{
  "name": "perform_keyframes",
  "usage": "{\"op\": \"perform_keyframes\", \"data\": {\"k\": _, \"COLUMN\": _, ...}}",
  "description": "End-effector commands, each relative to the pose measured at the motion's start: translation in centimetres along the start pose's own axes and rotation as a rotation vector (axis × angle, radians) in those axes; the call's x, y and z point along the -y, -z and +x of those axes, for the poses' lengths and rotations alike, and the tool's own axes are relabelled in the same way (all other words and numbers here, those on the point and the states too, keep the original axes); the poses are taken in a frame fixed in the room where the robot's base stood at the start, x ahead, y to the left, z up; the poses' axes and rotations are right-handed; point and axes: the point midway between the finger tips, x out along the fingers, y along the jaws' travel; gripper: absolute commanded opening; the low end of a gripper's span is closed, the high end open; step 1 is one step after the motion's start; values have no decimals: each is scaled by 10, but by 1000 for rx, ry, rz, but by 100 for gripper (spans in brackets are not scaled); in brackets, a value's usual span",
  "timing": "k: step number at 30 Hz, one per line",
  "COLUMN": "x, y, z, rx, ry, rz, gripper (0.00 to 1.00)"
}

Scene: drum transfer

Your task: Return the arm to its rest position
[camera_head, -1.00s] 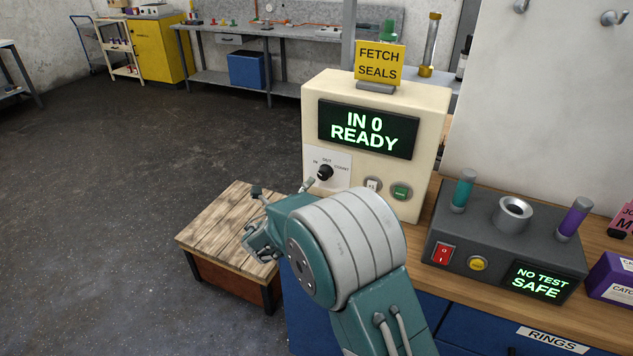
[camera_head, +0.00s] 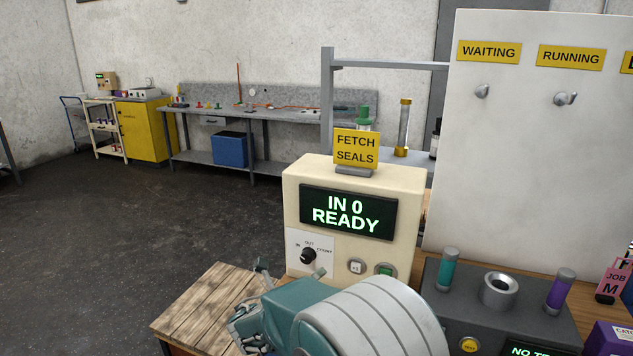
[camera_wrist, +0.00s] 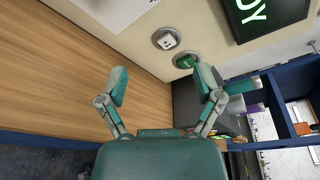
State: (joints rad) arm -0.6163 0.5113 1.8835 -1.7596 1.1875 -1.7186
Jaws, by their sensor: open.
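My arm shows at the bottom of the head view, its teal and white link in front of the cream counter box (camera_head: 300,190). My gripper (camera_head: 250,300) is partly hidden behind that link, near the wooden stool. In the wrist view my gripper (camera_wrist: 162,88) has its two fingers spread apart with nothing between them. The cream box's green button (camera_wrist: 186,61) and white button (camera_wrist: 166,40) lie beyond the fingers. The box's display reads "IN 0 READY", and a yellow "FETCH SEALS" sign (camera_head: 356,148) stands on top.
A wooden stool (camera_head: 200,305) stands left of the workbench. A dark test unit (camera_head: 465,290) with a teal and a purple handle sits right of the box. A white hook board (camera_head: 520,150) rises behind. Open floor (camera_head: 80,250) lies to the left.

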Motion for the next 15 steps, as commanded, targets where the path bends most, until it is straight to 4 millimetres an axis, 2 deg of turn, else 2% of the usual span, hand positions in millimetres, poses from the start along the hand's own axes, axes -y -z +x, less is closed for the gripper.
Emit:
{"op": "perform_keyframes", "data": {"k": 1, "x": 28, "y": 14, "z": 5, "rx": -72, "ry": 6, "rz": 124, "gripper": 84}}
{"op": "perform_keyframes", "data": {"k": 6, "x": 94, "y": 69, "z": 5, "rx": -313, "ry": 38, "rz": 563, "gripper": 84}}
{"op": "perform_keyframes", "data": {"k": 11, "x": 140, "y": 118, "z": -10, "rx": -521, "ry": 108, "rz": 985, "gripper": 84}}
{"op": "perform_keyframes", "data": {"k": 15, "x": 170, "y": 158, "z": -33, "rx": -691, "ry": 198, "rz": 1360, "gripper": 84}}
